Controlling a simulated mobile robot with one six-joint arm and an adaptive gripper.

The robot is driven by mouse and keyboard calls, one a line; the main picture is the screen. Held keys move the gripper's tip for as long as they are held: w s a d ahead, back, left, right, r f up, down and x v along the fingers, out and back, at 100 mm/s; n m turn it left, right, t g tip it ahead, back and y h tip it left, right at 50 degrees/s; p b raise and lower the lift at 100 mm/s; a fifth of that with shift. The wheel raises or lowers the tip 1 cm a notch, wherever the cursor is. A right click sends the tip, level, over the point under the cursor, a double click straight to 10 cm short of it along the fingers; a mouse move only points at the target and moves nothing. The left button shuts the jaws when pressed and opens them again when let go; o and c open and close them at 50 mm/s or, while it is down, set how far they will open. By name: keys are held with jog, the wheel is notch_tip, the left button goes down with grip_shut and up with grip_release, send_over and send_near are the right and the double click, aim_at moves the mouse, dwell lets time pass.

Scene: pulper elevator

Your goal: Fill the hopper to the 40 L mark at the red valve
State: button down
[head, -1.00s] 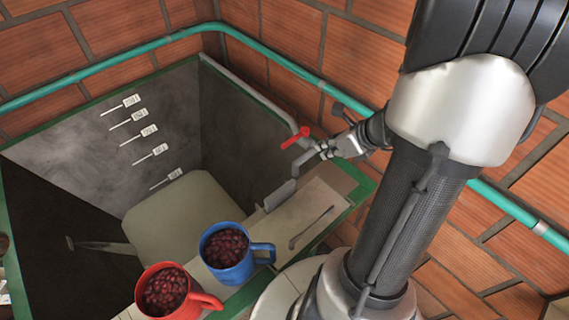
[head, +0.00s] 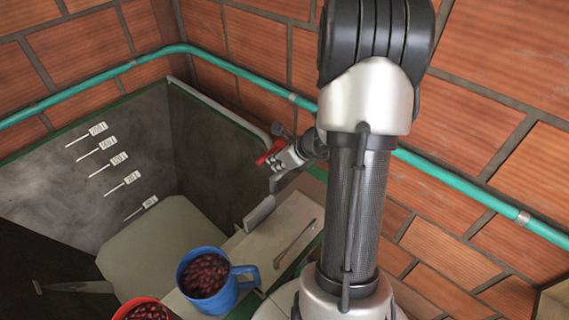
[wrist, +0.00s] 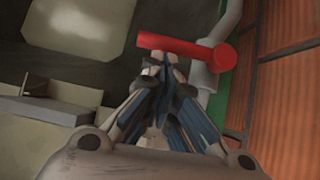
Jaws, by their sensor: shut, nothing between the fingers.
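The red valve (head: 268,153) is a lever on the grey pipe at the hopper's right rim, partly hidden by my gripper in the head view. In the wrist view its red lever (wrist: 160,42) lies across the top, with its round pivot end at the right. My gripper (wrist: 165,58) is shut and empty, its fingertips right at the lever; I cannot tell whether they touch it. It also shows in the head view (head: 275,178). The hopper (head: 190,135) has several level marks on its left wall; the lowest tag (head: 149,202) is too small to read surely. No flowing water is visible.
A blue mug (head: 207,275) and a red mug (head: 143,309), both full of red berries, stand at the hopper's near edge. A green pipe (head: 450,178) runs along the brick wall. A pale ledge (head: 275,232) holds a thin tool.

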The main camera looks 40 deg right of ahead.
jog(key=shift+w+f, duration=0.1)
jog(key=shift+w, duration=0.05)
jog(key=shift+w+f+b, duration=0.1)
jog(key=shift+w+b, duration=0.1)
jog(key=shift+b, duration=0.25)
jog(key=shift+w+a+m+b, duration=0.2)
jog(key=shift+w+m+b, duration=0.05)
jog(key=shift+m+b, duration=0.05)
